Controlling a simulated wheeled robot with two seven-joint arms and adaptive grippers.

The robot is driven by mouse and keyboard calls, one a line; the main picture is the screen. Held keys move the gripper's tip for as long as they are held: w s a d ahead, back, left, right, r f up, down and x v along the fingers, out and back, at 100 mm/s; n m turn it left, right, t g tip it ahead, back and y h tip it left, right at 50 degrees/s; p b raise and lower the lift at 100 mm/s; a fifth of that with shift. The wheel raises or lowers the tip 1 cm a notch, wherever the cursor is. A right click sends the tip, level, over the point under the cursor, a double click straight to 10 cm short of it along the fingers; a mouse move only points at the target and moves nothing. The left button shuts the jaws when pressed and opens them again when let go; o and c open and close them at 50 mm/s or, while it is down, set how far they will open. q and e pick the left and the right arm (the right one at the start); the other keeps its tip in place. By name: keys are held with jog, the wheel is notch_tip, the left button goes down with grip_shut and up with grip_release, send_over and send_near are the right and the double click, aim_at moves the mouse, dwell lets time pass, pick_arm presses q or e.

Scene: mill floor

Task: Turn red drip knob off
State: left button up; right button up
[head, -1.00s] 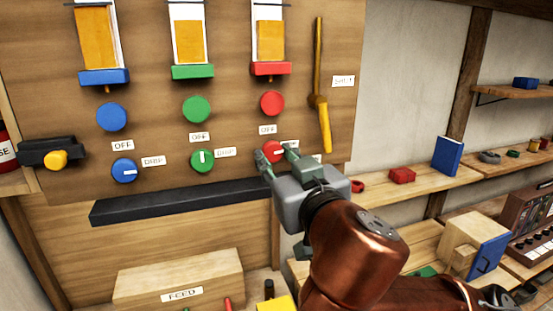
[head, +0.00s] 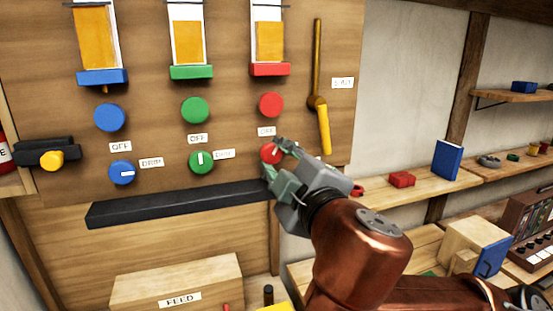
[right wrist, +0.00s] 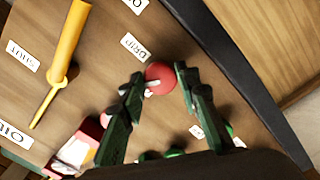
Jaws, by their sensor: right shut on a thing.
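The red drip knob (head: 269,153) is the lower red knob on the wooden panel, below the upper red knob (head: 271,104). My right gripper (head: 276,160) is shut on it, one finger above and one below in the head view. In the right wrist view the red drip knob (right wrist: 160,74) sits between the fingertips. A white mark shows on its face, but the fingers make its exact direction hard to read. The DRIP label (right wrist: 133,47) shows beside the knob in that view. An OFF label (head: 266,131) is above it in the head view. My left gripper is not in view.
The green drip knob (head: 201,161) and blue drip knob (head: 122,172) are to the left. A yellow lever (head: 320,110) is to the upper right. A black ledge (head: 170,204) juts out below the knobs. A shelf with a red block (head: 402,179) is at right.

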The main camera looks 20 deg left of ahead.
jog(key=n, duration=0.5)
jog(key=shift+n+p, duration=0.35)
jog(key=shift+n, duration=0.05)
dwell(0.4)
jog(key=o, duration=1.1)
jog(key=shift+o, duration=0.2)
jog(key=v, duration=1.2)
